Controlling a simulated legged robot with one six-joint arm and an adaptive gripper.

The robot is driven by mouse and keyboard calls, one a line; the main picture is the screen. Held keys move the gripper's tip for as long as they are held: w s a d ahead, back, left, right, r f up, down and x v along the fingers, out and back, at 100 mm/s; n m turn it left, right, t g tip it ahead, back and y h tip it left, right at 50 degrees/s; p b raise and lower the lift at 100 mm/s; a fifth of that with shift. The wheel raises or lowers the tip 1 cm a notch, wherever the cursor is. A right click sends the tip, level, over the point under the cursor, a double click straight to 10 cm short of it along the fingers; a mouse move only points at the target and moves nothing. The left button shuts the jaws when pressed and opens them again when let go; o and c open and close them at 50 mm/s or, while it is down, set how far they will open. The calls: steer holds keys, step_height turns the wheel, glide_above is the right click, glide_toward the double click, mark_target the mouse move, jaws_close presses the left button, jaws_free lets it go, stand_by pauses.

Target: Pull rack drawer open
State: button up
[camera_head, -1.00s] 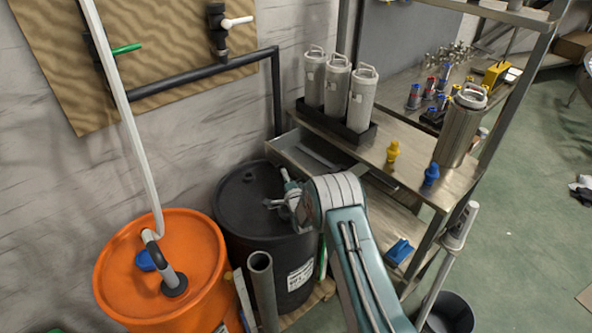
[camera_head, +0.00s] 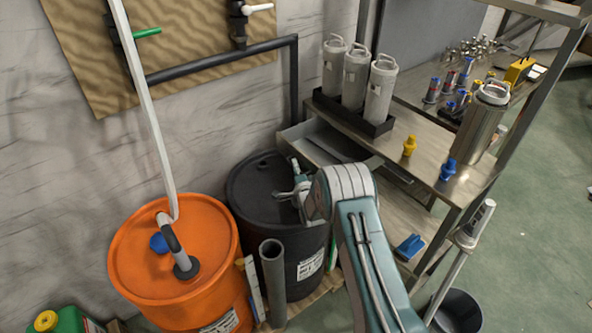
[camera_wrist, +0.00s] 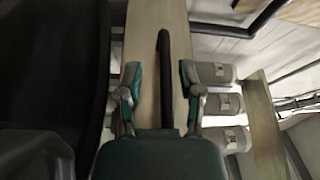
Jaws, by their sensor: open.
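The rack drawer (camera_head: 302,134) is a grey metal tray under the rack's top shelf. In the head view it stands partly out on the left, with some of its inside showing. My gripper (camera_head: 290,190) is just in front of it, above the black drum's lid. In the wrist view a dark bar handle (camera_wrist: 165,75) runs across a pale panel, which looks like the drawer front (camera_wrist: 155,22). My gripper (camera_wrist: 160,80) is open there, with one finger on each side of the handle. Contact between fingers and handle cannot be told.
The black drum (camera_head: 262,225) is close below my gripper, with the orange drum (camera_head: 205,255) left of it. Three grey canisters (camera_head: 355,78) stand in a black tray on the rack top (camera_head: 430,150). A grey pipe (camera_head: 273,285) stands in front of the black drum.

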steer(key=v, duration=1.2)
steer(key=shift+a+f, duration=0.1)
step_height(320, 180, up, 14)
steer(key=w+d+n+g+h, duration=0.1)
steer(key=d+n+g+h, duration=0.1)
steer(key=d+n+g, duration=0.1)
steer(key=s+d+r+n+g+h, duration=0.2)
steer(key=s+d+r+n+g, duration=0.1)
steer(key=s+r, duration=0.55)
steer(key=s+d+r+n+g, duration=0.1)
steer(key=s+r+n+g, duration=0.1)
steer(key=s, duration=0.8)
steer(key=s+d+r+n+g, duration=0.2)
steer(key=s+r, duration=0.1)
steer(key=s, duration=0.7)
steer(key=s+d+r+n+g, duration=0.1)
steer(key=s+r+n+g, duration=0.1)
steer(key=s, duration=0.8)
steer(key=shift+s+d+r+n+g+h, duration=0.2)
steer(key=shift+d+r+n+g+h, duration=0.2)
steer(key=shift+n, duration=0.2)
